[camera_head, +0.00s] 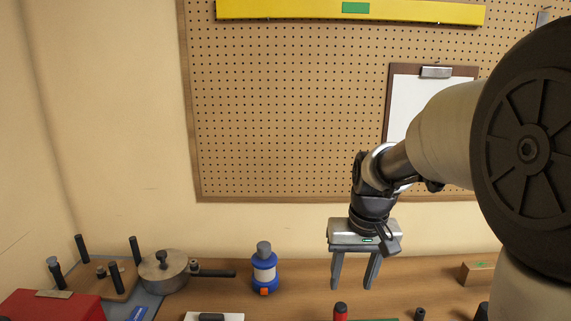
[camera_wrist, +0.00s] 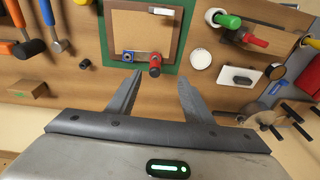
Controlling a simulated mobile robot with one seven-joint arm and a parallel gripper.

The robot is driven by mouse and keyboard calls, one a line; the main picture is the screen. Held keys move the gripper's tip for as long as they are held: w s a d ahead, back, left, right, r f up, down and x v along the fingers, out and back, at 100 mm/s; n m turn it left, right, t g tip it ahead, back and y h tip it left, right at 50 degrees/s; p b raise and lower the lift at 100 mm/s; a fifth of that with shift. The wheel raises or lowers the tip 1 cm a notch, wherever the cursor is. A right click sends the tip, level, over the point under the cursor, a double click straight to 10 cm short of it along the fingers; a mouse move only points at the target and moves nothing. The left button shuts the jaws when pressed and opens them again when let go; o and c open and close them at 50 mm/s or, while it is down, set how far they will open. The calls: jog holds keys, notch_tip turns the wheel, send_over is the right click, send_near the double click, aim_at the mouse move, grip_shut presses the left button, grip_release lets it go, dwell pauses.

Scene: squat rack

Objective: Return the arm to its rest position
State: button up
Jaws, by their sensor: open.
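My gripper (camera_head: 352,287) hangs from the arm at right of centre in the head view, fingers pointing down above the wooden bench (camera_head: 300,290). The two grey fingers are apart with nothing between them. In the wrist view my gripper (camera_wrist: 160,78) is also open and empty. My arm reaches in from the right and hides part of the wall and bench.
A blue bottle (camera_head: 264,270), lidded pan (camera_head: 165,275) and red box (camera_head: 50,307) stand to the left. A wooden block (camera_head: 478,273) is at right. A pegboard (camera_head: 290,120) with a clipboard (camera_head: 400,100) hangs behind. Hammers (camera_wrist: 55,25) and screwdrivers (camera_wrist: 235,20) show in the wrist view.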

jog(key=s+r+t, duration=0.2)
jog(key=s+r, duration=0.1)
jog(key=s, duration=0.6)
jog(key=s+r+t, duration=0.1)
jog(key=s+r, duration=0.3)
jog(key=s, duration=0.5)
jog(key=shift+r+t, duration=0.3)
jog(key=shift+t, duration=0.1)
jog(key=shift+s+d, duration=0.1)
jog(key=w+f+g, duration=0.2)
jog(key=w, duration=0.7)
jog(key=w+f+g, duration=0.2)
jog(key=w+f, duration=0.1)
jog(key=w, duration=0.7)
jog(key=w+f+g, duration=0.2)
jog(key=w+f, duration=0.4)
jog(key=f, duration=0.2)
notch_tip(320, 180, down, 17)
jog(key=b, duration=1.1)
jog(key=shift+r, duration=0.15)
